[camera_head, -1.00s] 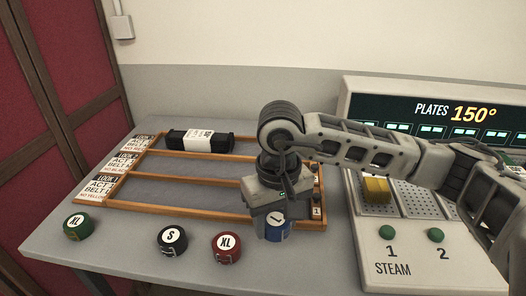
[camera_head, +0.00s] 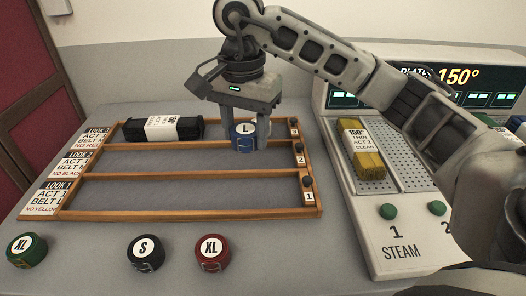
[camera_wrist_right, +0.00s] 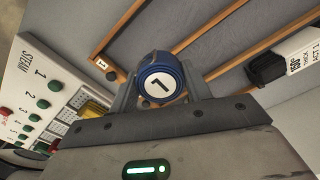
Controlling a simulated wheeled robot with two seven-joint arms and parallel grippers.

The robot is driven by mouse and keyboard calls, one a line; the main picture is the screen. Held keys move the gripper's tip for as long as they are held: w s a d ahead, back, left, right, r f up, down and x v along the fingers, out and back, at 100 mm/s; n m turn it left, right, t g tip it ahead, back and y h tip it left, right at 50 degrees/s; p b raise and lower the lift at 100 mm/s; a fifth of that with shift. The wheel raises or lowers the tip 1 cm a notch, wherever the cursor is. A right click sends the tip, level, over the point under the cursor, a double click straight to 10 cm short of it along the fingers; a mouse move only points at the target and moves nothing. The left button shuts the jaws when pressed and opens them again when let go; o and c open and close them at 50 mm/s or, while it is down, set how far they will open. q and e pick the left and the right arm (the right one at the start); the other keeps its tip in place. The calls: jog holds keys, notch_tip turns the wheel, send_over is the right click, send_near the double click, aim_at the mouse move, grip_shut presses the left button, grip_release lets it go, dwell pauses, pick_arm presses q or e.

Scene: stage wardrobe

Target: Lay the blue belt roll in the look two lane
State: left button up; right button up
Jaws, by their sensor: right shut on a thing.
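The blue belt roll (camera_head: 243,141), with a white L label, is between the fingers of my right gripper (camera_head: 243,128). The gripper is shut on it; the roll also shows in the right wrist view (camera_wrist_right: 163,66). In the head view they appear at the right part of the lane rack, around the rail between the look three and look two lanes. I cannot tell how high the roll is above it. The look two lane (camera_head: 190,161) is the middle lane and looks empty. My left gripper is not in view.
A black roll with a white band (camera_head: 160,128) lies in the back lane. The front lane (camera_head: 190,193) is empty. Green (camera_head: 27,250), black (camera_head: 145,252) and red (camera_head: 212,252) rolls stand before the rack. A steam unit (camera_head: 400,245) with a yellow bundle (camera_head: 362,150) is at right.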

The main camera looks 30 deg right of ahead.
send_over(263, 160)
jog(key=a, duration=0.1)
jog(key=f, duration=0.6)
jog(key=shift+s+f, duration=0.1)
jog(key=shift+s, duration=0.25)
jog(key=shift+w+d+f, duration=0.25)
jog(key=shift+d+f, duration=0.05)
jog(key=shift+f, duration=0.15)
jog(key=shift+w+d+f, duration=0.1)
jog(key=shift+f, duration=0.8)
jog(key=shift+w+d+f, duration=0.1)
jog(key=shift+f, duration=0.8)
jog(key=shift+f, duration=0.25)
jog(key=o, duration=1)
jog(key=shift+r, duration=0.1)
jog(key=shift+r, duration=0.1)
notch_tip(263, 160, up, 12)
jog(key=shift+r+p, duration=0.1)
jog(key=shift+p, duration=0.2)
